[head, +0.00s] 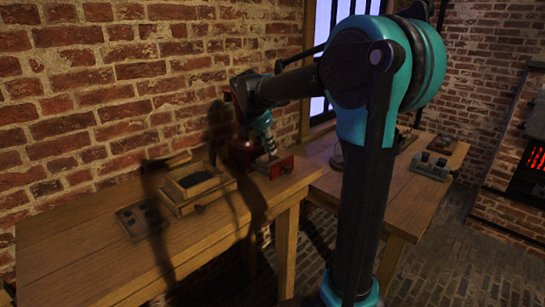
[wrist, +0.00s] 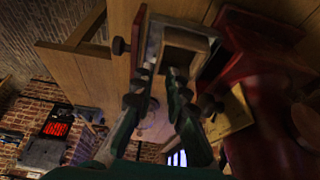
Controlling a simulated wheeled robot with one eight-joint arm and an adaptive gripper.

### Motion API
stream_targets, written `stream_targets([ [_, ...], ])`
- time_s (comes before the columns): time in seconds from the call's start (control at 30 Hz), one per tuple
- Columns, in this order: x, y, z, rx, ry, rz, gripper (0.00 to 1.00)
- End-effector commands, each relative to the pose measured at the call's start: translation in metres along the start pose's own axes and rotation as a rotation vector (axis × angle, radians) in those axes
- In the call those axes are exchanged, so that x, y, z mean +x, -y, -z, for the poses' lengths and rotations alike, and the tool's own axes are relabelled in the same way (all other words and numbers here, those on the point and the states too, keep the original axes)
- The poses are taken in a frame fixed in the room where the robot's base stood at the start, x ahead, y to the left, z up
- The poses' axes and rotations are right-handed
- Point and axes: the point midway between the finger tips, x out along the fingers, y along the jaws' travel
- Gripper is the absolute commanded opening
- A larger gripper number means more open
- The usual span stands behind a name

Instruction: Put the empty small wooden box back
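My gripper (head: 267,150) is at the red metal device (head: 240,153) at the back of the left bench. In the wrist view, its two dark green fingers (wrist: 163,76) stand apart and point at a small wooden box-like piece (wrist: 187,40) with a pale rim and a dark middle. I cannot tell whether the fingers touch it or hold it. The piece cannot be made out in the head view. Another wooden box (head: 197,185) with dark content stands on the bench, left of my gripper.
A dark plate with round holes (head: 141,219) lies at the left on the bench (head: 85,255). A second bench (head: 400,207) at the right bears a metal piece with knobs (head: 431,166). The front left of the bench is clear. A glowing fireplace (head: 533,168) is at far right.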

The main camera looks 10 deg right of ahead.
Motion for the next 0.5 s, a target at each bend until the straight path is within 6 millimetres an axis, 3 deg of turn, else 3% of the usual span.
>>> stream_targets([
  [0.2,-0.041,0.0,0.0,-0.001,0.0,0.0,0.14],
  [0.5,-0.062,0.0,0.0,0.0,0.0,-0.001,0.14],
])
